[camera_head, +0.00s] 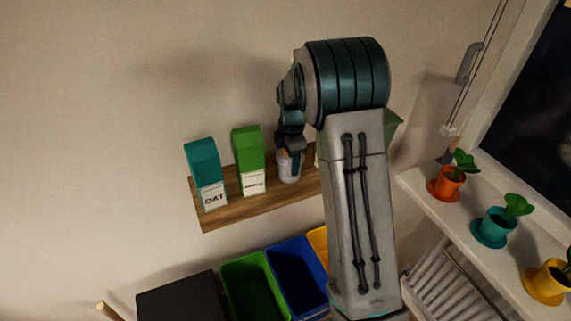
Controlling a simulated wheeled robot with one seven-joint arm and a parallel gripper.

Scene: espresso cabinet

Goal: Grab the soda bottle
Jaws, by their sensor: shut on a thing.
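The soda bottle (288,168) stands on the wooden wall shelf (217,213), to the right of a green carton. It is small, pale and partly hidden by my gripper. My gripper (289,151) is at the bottle's upper part and is shut on it. The fingertips are small and dim here, so the exact contact does not show. I cannot tell whether the bottle's base touches the shelf.
A teal oat carton (206,174) and a green carton (249,161) stand left of the bottle. My arm hides the shelf's right end. Green (249,287), blue (297,276) and yellow (317,240) bins sit below. Potted plants (449,181) line the windowsill at right.

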